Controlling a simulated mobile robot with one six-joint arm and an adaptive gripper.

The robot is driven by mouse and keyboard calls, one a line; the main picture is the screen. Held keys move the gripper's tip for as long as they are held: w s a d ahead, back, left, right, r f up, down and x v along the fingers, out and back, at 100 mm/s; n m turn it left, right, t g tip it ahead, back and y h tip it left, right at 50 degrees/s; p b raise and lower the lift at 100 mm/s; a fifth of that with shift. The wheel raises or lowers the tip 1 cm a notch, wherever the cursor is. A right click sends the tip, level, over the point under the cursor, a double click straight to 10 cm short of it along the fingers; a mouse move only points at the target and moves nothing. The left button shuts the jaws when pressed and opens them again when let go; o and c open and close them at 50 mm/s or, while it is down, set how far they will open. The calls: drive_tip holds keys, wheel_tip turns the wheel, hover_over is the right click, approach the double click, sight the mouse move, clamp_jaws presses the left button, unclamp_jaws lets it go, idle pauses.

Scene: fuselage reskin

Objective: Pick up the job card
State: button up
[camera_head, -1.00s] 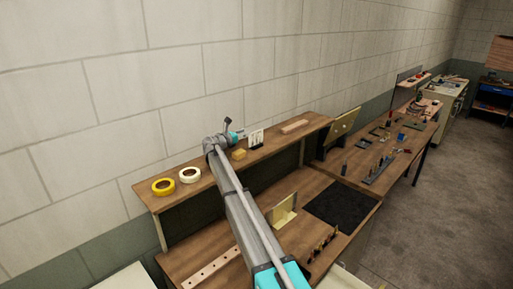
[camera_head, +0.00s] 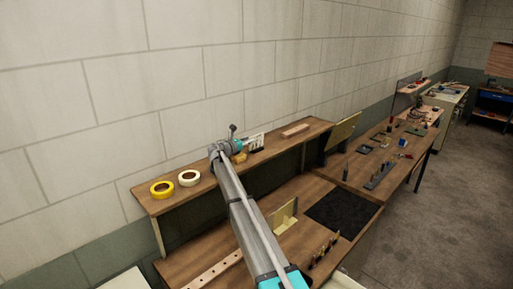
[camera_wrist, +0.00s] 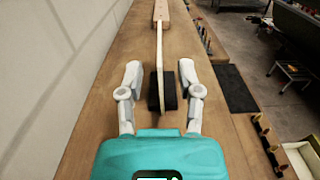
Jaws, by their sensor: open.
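The job card (camera_head: 257,141) is a white card with dark marks, standing upright on the raised wooden shelf (camera_head: 204,174) near the wall. In the wrist view the card (camera_wrist: 159,48) shows nearly edge-on as a thin pale strip, with a dark base block at its near end. My gripper (camera_wrist: 160,70) is open, with one finger on each side of the card and base. A gap shows between each finger and the card. In the head view my gripper (camera_head: 239,145) is just left of the card, and my arm hides part of the shelf.
A yellow tape roll (camera_head: 161,189) and a white tape roll (camera_head: 189,178) lie on the shelf at left. A yellow block (camera_head: 239,158) sits beside my gripper. A wooden block (camera_head: 296,130) lies beyond the card. The lower bench has a black mat (camera_head: 343,209).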

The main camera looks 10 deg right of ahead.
sight(256, 148)
drive_tip(key=shift+d, duration=0.1)
drive_tip(key=shift+x, duration=2.45)
clamp_jaws()
